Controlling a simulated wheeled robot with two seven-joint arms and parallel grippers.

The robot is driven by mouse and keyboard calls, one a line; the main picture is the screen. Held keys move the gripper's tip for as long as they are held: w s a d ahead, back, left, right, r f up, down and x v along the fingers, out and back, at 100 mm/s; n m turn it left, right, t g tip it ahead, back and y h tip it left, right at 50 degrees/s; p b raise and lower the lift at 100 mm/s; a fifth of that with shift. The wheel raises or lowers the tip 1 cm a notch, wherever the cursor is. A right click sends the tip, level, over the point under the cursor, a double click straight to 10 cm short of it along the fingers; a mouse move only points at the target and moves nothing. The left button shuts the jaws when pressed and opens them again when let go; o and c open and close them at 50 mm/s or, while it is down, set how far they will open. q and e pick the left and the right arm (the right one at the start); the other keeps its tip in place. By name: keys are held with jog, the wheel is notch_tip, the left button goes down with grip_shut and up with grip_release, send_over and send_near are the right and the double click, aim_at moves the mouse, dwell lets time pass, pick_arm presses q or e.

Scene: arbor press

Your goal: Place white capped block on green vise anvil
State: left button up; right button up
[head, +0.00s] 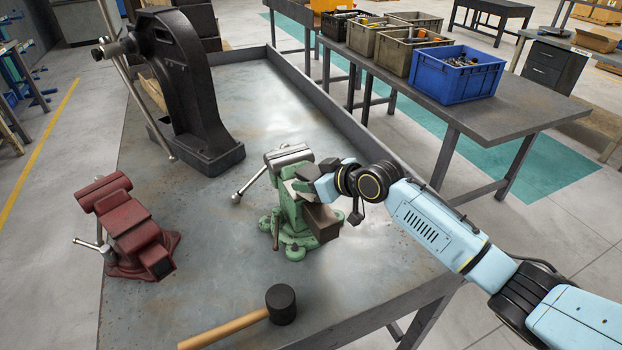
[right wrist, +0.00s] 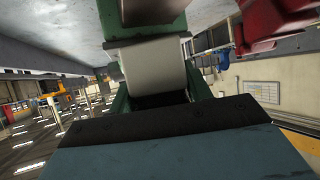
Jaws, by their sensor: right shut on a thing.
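The green vise (head: 290,220) stands on the metal workbench, with its pale steel slide (head: 288,155) at the back and a dark brown jaw piece (head: 322,223) in front. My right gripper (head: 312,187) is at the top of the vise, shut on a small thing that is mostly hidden. A pale grey-white piece (head: 299,186) shows at the fingers; it looks like the white capped block, but I cannot tell whether it touches the anvil. In the right wrist view, a pale curved surface (right wrist: 158,72) fills the middle, below green metal (right wrist: 150,32). My left gripper is not in view.
A red vise (head: 125,228) stands at the left and a black arbor press (head: 185,90) behind it. A mallet (head: 281,304) lies at the front. The workbench (head: 215,235) is bare between the vises. A blue crate (head: 458,82) stands on another table.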

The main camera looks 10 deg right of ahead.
jog(key=o, duration=1.2)
jog(key=shift+f, duration=0.1)
jog(key=shift+c, duration=0.2)
jog(key=v, duration=1.2)
